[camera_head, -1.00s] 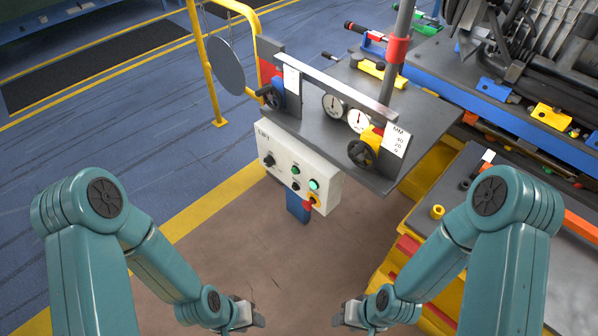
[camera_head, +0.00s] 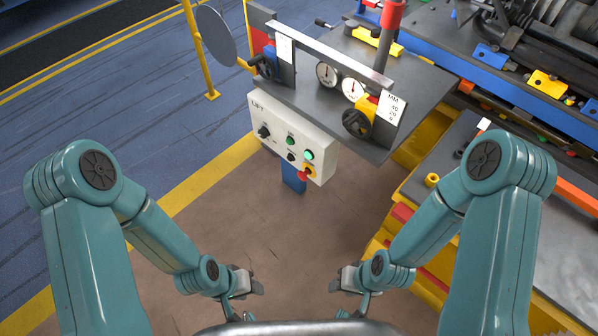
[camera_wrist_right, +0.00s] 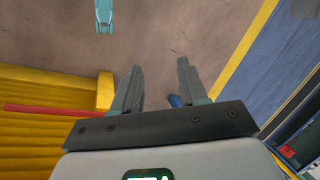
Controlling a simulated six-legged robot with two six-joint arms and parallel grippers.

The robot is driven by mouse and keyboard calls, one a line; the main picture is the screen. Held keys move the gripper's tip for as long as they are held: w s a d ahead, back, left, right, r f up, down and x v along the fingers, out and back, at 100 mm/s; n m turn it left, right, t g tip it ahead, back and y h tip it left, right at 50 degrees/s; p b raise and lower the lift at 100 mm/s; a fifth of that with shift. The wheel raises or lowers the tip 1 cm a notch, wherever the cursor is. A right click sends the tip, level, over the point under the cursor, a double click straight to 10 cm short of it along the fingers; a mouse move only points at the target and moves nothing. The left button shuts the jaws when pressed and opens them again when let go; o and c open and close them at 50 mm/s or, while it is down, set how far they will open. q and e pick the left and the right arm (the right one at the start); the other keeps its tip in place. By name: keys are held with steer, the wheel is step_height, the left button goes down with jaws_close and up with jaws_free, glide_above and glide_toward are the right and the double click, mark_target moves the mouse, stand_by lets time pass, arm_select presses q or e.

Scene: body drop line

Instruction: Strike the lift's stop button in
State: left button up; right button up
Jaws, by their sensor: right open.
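The lift's control box (camera_head: 277,128) is a white panel marked LIFT, on a blue post (camera_head: 293,177) below a grey bench. My right gripper (camera_head: 335,284) is also low and apart from the box. In the right wrist view its two fingers (camera_wrist_right: 160,85) stand apart with nothing between them.
Above the box is a grey bench (camera_head: 432,76) with dials and black handwheels (camera_head: 357,123). Yellow and red steps (camera_head: 400,215) stand at the right. A yellow post (camera_head: 198,60) with a round plate is at the left. The brown floor (camera_head: 250,225) before the box is clear.

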stand_by(0.4)
jaws_close()
stand_by(1.6)
